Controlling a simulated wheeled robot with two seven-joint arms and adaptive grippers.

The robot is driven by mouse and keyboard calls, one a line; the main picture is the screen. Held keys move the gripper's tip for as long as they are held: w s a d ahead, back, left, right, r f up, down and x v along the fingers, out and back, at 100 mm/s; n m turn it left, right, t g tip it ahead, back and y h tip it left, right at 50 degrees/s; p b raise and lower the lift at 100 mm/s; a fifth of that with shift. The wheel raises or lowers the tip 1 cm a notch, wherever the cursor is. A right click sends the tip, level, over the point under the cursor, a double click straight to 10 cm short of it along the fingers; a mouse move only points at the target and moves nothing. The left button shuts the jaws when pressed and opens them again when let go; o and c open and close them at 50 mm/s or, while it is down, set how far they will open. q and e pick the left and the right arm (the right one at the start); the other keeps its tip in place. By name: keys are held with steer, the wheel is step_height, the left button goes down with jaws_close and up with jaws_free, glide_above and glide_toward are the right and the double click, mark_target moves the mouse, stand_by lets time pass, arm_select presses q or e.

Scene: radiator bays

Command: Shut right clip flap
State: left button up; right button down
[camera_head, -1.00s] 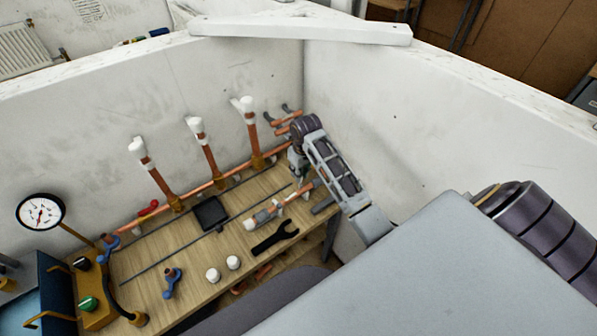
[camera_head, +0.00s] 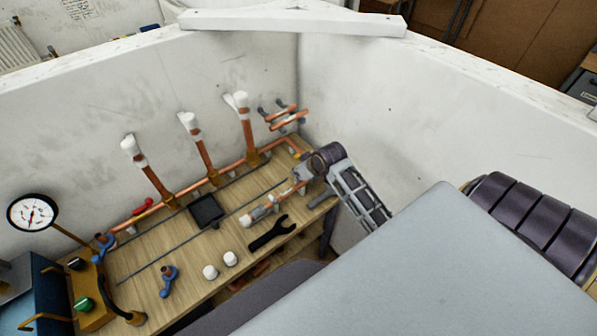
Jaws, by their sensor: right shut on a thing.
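A copper pipe piece (camera_head: 286,196) with a white end lies along the right part of the wooden bench, with small grey clip parts (camera_head: 261,212) around it. My right gripper (camera_head: 302,174) reaches in from the right at the right end of this pipe, low over the bench. It is shut on a small part there, which fits the right clip flap; the fingers hide most of it, so the flap's angle cannot be told. My left gripper is not in view.
Copper risers (camera_head: 203,155) with white tops stand along the back wall. Copper stubs (camera_head: 287,118) sit near the corner. A black wrench (camera_head: 271,233), white caps (camera_head: 230,258), a black tray (camera_head: 206,211) and a blue-handled valve (camera_head: 168,281) lie on the bench. A gauge (camera_head: 32,212) stands left.

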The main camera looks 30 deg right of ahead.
steer(key=shift+s+d+f+t+b, duration=0.1)
steer(key=shift+s+f+t+b, duration=0.35)
steer(key=shift+t, duration=0.45)
steer(key=shift+s+f+t+b, duration=0.35)
steer(key=shift+s+t+b, duration=0.2)
steer(key=shift+t+b, duration=0.6)
steer(key=shift+s+f+t+y+b, duration=0.3)
steer(key=shift+s+f+t+b, duration=0.15)
steer(key=shift+t+b, duration=0.7)
steer(key=t+b, duration=0.1)
steer(key=b, duration=0.1)
steer(key=f+t+b, duration=0.1)
steer(key=b, duration=0.1)
steer(key=shift+s+f+t, duration=0.2)
steer(key=shift+s+t, duration=0.1)
steer(key=shift+f+t+b, duration=0.2)
steer(key=shift+t+b, duration=0.2)
steer(key=shift+b, duration=0.35)
steer(key=shift+s+t+b, duration=0.1)
steer(key=shift+t+b, duration=0.2)
steer(key=shift+b, duration=0.2)
steer(key=shift+f, duration=0.1)
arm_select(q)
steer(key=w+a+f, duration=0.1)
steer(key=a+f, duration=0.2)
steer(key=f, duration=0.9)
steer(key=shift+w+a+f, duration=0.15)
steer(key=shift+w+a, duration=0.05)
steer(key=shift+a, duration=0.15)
